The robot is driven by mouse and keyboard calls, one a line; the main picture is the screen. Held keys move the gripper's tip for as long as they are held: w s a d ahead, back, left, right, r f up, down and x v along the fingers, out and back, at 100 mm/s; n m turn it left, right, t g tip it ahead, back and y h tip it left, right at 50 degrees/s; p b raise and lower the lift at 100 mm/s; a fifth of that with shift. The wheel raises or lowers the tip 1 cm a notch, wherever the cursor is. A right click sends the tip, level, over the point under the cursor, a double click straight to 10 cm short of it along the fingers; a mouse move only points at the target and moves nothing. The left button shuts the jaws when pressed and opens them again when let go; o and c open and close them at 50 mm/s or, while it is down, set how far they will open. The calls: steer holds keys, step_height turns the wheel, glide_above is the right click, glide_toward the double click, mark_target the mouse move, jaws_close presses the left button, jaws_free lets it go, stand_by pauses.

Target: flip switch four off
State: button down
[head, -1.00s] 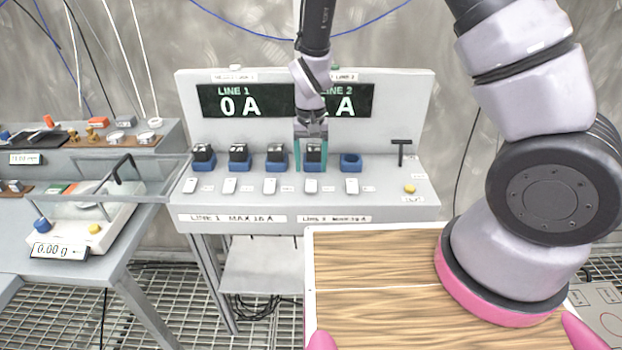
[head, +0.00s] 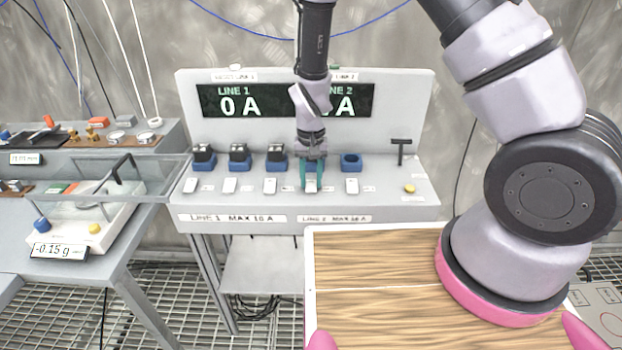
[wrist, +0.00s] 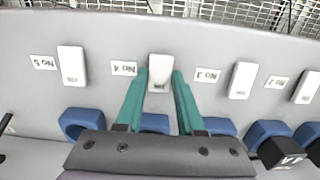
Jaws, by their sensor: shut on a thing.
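Switch four (wrist: 160,72) is a white rocker on the grey sloping panel. In the wrist view, which shows the panel upside down, the label "No 4" (wrist: 123,68) is left of it. My gripper (wrist: 160,76) has its two teal fingers on either side of this switch and is shut on it. In the head view my gripper (head: 312,186) reaches down to switch four (head: 311,188), which is partly hidden between the fingertips. Which way the rocker is tipped I cannot tell. The Line 2 display (head: 357,99) is partly hidden by my arm.
Similar white switches stand on both sides, such as the No 5 switch (wrist: 72,65) and the No 3 switch (wrist: 242,80). Blue holders, such as the empty one (head: 351,162), stand behind them. The Line 1 display (head: 240,101) reads 0 A. A wooden board (head: 380,255) is in front.

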mark_target(311, 197)
steer(key=shift+s+t, duration=0.4)
steer(key=shift+t, duration=1)
steer(key=c, duration=0.5)
jaws_free()
steer(key=v, duration=1)
steer(key=shift+s+r, duration=0.15)
steer(key=shift+r, duration=0.2)
steer(key=shift+r, duration=0.1)
